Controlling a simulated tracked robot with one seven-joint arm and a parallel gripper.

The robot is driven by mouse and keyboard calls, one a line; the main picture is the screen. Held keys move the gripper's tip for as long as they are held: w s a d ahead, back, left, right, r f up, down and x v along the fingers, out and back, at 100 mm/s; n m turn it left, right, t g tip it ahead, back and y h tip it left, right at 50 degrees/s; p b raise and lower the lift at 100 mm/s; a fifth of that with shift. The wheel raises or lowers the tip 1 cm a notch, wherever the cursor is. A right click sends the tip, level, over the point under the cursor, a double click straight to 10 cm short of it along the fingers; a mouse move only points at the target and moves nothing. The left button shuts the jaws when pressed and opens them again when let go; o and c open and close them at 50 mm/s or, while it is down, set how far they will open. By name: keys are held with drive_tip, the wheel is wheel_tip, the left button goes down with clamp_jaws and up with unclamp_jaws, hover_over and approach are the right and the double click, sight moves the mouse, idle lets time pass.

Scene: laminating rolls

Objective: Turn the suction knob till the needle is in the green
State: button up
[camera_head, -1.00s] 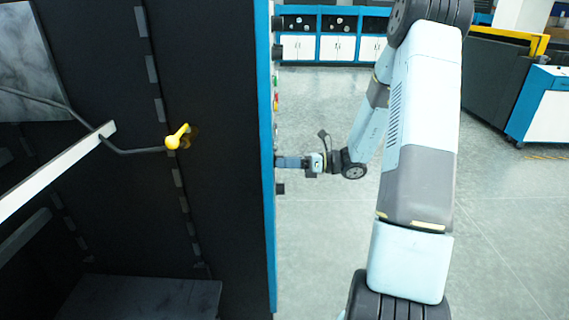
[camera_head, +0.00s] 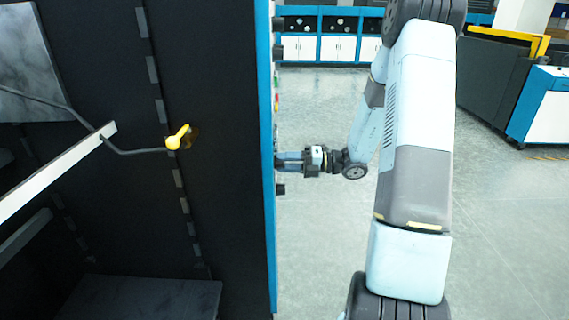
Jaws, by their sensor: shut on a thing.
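My gripper (camera_head: 287,162) reaches left to the blue-edged side face of the dark machine. It is shut on a knob at that face, seen edge-on. The knob is mostly hidden by the fingers, and I cannot tell which way it is turned. Another black knob (camera_head: 280,189) sticks out just below my gripper, and more black knobs (camera_head: 278,52) sit higher on the same face. The gauge, its needle and any green zone are not visible from this angle.
The dark machine (camera_head: 225,230) fills the left, with a yellow-handled lever (camera_head: 178,138) and a white bar (camera_head: 60,172). Open grey floor (camera_head: 320,250) lies right of the panel. Blue and white cabinets (camera_head: 330,45) stand at the back, and a dark unit (camera_head: 488,80) at the right.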

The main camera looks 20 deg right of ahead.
drive_tip(key=shift+f+m, duration=0.1)
drive_tip(key=shift+m, duration=0.5)
drive_tip(key=o, duration=1.1)
drive_tip(key=shift+c, duration=0.2)
drive_tip(key=v, duration=1.4)
